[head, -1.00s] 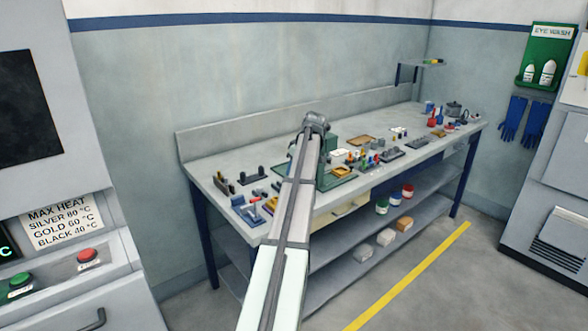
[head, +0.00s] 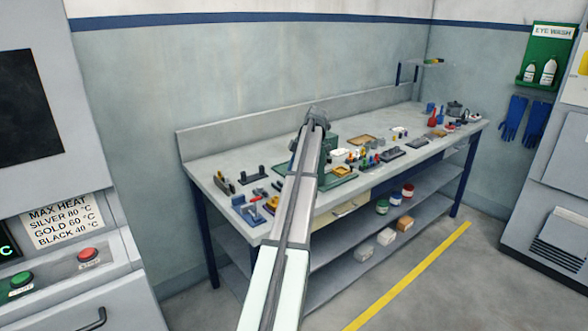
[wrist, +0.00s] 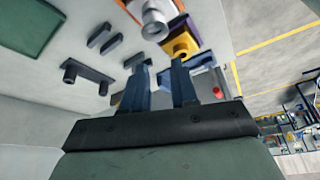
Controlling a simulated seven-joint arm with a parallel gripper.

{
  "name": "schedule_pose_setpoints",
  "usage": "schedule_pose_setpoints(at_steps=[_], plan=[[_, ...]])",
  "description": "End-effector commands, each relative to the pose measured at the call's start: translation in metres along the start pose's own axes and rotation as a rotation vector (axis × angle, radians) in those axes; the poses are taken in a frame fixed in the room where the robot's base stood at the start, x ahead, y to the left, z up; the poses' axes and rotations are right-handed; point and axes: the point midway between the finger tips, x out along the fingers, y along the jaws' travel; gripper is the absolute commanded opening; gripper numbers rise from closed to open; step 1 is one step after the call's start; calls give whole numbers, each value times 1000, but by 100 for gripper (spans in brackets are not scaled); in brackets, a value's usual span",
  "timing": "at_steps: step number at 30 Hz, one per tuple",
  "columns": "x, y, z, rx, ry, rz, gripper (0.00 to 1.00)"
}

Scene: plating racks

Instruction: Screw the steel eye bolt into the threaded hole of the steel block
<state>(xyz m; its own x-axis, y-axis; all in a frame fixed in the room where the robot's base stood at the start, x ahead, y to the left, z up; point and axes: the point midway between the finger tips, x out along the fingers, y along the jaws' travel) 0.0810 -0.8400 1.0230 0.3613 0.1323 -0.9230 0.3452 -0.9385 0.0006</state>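In the wrist view my gripper (wrist: 160,72) has its two dark blue-grey fingers apart, with nothing seen held between them. It is above the light bench top. Beyond the fingertips is a silver-grey piece (wrist: 154,28) with a round end; I cannot tell whether it is the steel block. Beside it is a yellow piece (wrist: 180,46) with a grey round part at its near edge. I cannot make out the eye bolt or a threaded hole for certain in either view.
The bench (head: 215,163) carries many small items. The wrist view shows a dark bar with two posts (wrist: 87,75), two grey bars (wrist: 104,36), a green mat (wrist: 28,25) and a red ball (wrist: 218,92). Bare bench top lies between them.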

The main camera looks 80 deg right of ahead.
Motion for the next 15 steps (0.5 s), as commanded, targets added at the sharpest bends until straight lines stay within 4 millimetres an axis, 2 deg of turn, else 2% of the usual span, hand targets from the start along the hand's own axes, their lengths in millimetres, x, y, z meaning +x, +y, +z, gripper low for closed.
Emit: schedule_pose_setpoints(at_steps=[7,15], plan=[[0,0,2,-80,-2,-34,28],[0,-2,2,151,-1,63,28]])
